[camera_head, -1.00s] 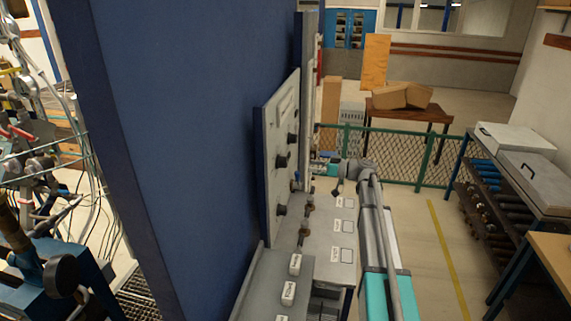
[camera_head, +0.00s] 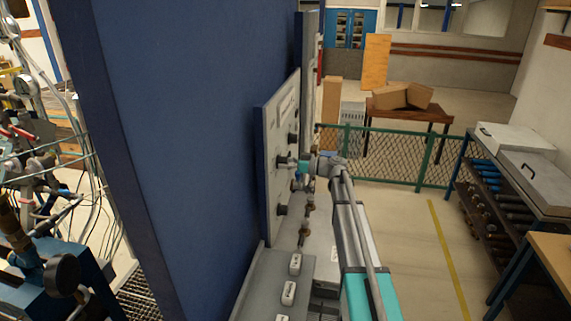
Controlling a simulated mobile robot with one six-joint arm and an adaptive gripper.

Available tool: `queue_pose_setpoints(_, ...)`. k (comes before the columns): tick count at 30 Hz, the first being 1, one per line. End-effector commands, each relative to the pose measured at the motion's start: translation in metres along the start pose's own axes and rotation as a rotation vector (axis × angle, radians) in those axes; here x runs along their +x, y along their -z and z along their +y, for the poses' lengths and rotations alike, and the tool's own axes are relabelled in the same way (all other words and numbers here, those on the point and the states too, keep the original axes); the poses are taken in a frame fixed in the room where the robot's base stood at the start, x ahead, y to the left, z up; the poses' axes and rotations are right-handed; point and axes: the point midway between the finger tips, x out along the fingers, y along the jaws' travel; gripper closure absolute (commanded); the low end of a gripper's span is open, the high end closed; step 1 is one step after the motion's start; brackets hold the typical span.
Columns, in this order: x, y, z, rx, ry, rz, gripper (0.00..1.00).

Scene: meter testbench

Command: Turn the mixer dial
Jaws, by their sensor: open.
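A grey upright panel (camera_head: 268,200) on the blue wall carries several dark round dials. One dial (camera_head: 293,139) is near its far upper edge and another dial (camera_head: 281,210) is lower down. My gripper (camera_head: 287,162) is open at the middle dial, with its fingertips reaching toward the panel. The gripper covers most of that dial, and I cannot tell whether the fingers touch it or stand around it. The panel labels are too small and slanted to read, so I cannot tell which dial is the mixer dial.
A grey bench (camera_head: 314,240) with pipe fittings and labelled white blocks (camera_head: 289,292) lies below the panel. A green mesh fence (camera_head: 390,155) stands behind. A shelf rack (camera_head: 495,190) stands at the right. The floor between rack and arm is clear.

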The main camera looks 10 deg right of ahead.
Motion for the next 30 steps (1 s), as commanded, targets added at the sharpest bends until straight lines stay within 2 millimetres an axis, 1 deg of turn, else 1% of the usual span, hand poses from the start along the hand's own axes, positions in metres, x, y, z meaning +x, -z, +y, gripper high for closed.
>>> queue_pose_setpoints(4,-0.0004,0.0,0.0001,0.0,-0.001,0.0,0.07)
queue_pose_setpoints(5,-0.0005,0.0,0.0001,0.0,-0.001,0.0,0.09)
queue_pose_setpoints(6,-0.0006,0.0,0.0002,0.0,-0.001,0.0,0.16)
queue_pose_setpoints(11,-0.0009,0.0,0.0002,0.0,-0.001,0.0,0.46)
queue_pose_setpoints(15,-0.0009,0.0,0.0001,0.0,0.0,0.0,0.72)
queue_pose_setpoints(18,-0.0009,0.0,0.0,0.0,0.0,0.0,0.89)
queue_pose_setpoints(19,-0.0055,0.0005,0.0024,0.0,-0.001,0.0,0.89)
queue_pose_setpoints(24,-0.0006,-0.0001,-0.0004,0.008,0.001,0.0,0.89)
queue_pose_setpoints(30,0.0004,-0.0003,-0.001,0.053,0.002,-0.001,0.89)
